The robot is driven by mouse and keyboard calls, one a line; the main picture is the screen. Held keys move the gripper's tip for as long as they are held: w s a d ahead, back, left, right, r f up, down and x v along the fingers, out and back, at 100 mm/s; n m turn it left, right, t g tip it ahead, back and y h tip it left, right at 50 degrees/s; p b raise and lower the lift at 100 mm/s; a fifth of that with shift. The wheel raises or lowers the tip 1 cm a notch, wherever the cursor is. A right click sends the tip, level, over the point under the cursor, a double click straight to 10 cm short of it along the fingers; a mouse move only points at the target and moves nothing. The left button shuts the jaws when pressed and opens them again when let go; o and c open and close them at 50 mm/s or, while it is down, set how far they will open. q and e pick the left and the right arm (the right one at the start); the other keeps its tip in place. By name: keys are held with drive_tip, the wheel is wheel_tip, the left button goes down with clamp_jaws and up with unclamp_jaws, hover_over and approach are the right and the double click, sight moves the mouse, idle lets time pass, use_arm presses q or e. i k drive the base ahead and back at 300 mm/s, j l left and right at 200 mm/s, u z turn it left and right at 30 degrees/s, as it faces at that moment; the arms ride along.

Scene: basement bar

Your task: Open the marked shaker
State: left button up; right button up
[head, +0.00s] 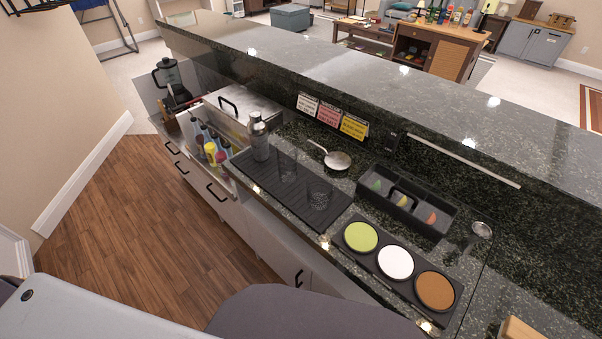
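A metal cocktail shaker (260,140) stands upright at the far left end of a black bar mat (255,178) on the counter. Its cap appears to be on. I cannot make out any mark on it. It is the only shaker I can see. Neither of my grippers is in view, so I cannot see where they are relative to the shaker.
Two clear glasses (319,194) stand on the mat beside the shaker. Several bottles (211,150) fill a rack to its left. A strainer (335,160), garnish caddy (385,208) and three-dish rimmer tray (378,277) lie rightward. A raised granite ledge (350,65) runs behind.

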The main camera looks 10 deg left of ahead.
sight(260, 145)
drive_tip(key=i+j+z, duration=0.1)
drive_tip(key=j+z, duration=0.15)
drive_tip(key=j, duration=0.3)
drive_tip(key=j+z, duration=0.3)
drive_tip(key=j, duration=0.3)
drive_tip(key=j+z, duration=0.25)
drive_tip(key=j, duration=0.35)
drive_tip(key=j+z, duration=0.3)
drive_tip(key=j, duration=0.3)
drive_tip(key=k+j+z, duration=0.25)
drive_tip(key=j, duration=0.3)
drive_tip(key=k+j+z, duration=0.1)
drive_tip(key=j+z, duration=0.2)
drive_tip(key=j, duration=0.25)
drive_tip(key=k+j+z, duration=0.25)
drive_tip(key=j, duration=0.25)
drive_tip(key=k+j+z, duration=0.3)
drive_tip(key=j, duration=0.15)
